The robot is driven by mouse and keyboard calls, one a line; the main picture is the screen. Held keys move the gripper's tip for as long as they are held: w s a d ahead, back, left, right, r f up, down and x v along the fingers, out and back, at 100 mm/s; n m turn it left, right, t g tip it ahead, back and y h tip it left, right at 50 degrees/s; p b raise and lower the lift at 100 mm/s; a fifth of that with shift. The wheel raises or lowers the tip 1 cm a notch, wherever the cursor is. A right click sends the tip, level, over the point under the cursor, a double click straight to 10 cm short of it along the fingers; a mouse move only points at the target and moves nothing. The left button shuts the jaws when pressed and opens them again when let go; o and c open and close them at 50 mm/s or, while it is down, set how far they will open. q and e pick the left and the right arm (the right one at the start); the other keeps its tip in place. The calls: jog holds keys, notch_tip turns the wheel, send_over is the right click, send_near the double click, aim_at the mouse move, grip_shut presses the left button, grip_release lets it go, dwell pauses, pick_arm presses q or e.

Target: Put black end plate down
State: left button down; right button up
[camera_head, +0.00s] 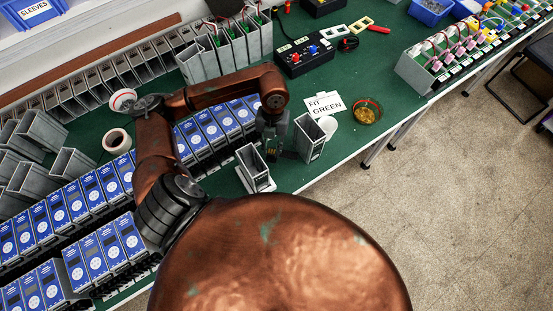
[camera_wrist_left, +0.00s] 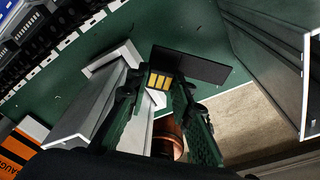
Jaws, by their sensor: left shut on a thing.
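My left gripper (camera_head: 272,130) reaches down over the green bench near its front edge. In the left wrist view its two dark fingers (camera_wrist_left: 163,108) are shut on the black end plate (camera_wrist_left: 195,65), a flat dark piece that sticks out past the fingertips to the right. A block with yellow bars shows beside the plate at the fingertips. My right gripper is not in view.
Rows of blue-fronted units (camera_head: 110,247) fill the bench's left part. A white cup (camera_head: 329,124), a "FIT GREEN" card (camera_head: 324,104) and an amber dish (camera_head: 367,111) stand close on the right. A black test box (camera_head: 304,57) is farther back. The bench's front edge is near.

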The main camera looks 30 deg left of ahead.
aim_at(272, 157)
pick_arm(q)
jog(key=shift+f, duration=3.2)
jog(key=shift+f, duration=0.2)
jog(key=c, duration=1.7)
grip_release()
jog(key=r, duration=0.4)
jog(key=w+r, duration=0.1)
jog(key=r, duration=0.7)
jog(key=shift+w+a+r, duration=0.15)
jog(key=shift+w+a, duration=0.15)
jog(key=shift+a, duration=0.05)
